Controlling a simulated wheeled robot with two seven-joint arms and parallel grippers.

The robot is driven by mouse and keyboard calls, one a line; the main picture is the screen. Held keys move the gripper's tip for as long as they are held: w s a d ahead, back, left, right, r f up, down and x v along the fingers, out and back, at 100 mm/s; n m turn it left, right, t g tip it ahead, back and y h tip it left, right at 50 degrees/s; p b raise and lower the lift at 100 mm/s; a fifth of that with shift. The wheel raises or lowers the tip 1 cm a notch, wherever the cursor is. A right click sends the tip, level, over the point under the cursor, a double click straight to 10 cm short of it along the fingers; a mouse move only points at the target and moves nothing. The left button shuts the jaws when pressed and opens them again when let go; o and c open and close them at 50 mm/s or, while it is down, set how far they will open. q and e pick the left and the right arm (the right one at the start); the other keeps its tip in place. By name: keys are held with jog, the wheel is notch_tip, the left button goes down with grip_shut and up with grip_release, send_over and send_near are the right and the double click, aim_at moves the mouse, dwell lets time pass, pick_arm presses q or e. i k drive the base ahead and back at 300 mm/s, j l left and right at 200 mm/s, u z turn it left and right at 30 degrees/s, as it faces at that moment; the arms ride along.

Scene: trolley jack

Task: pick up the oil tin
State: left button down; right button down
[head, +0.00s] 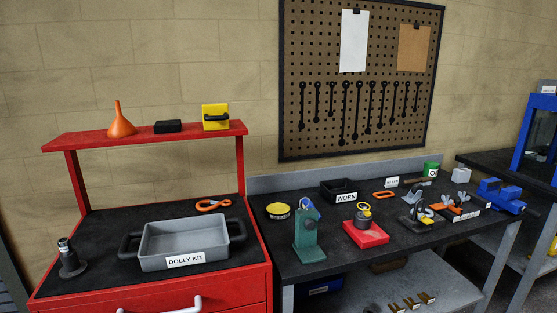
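A small green tin (431,169) with a white label stands upright at the back right of the dark workbench; it looks like the oil tin, but its label is too small to read surely. A low yellow round tin (278,211) lies at the bench's left end. Neither of my grippers is in view.
On the dark bench (335,260) stand a green jack-like block (307,236), a red tray (366,236), a black "WORN" bin (338,191) and several clamps. A red cart (230,290) holds a grey "DOLLY KIT" tray (185,241); its raised shelf holds an orange funnel (121,122).

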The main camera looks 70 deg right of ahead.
aim_at(431, 168)
jog(key=z, duration=3.05)
jog(key=i+l+u, duration=0.15)
jog(key=u, duration=0.25)
jog(key=i+l+u, duration=0.1)
jog(key=l+u, duration=0.25)
jog(key=i+l+u, duration=0.1)
jog(key=l+u, duration=0.65)
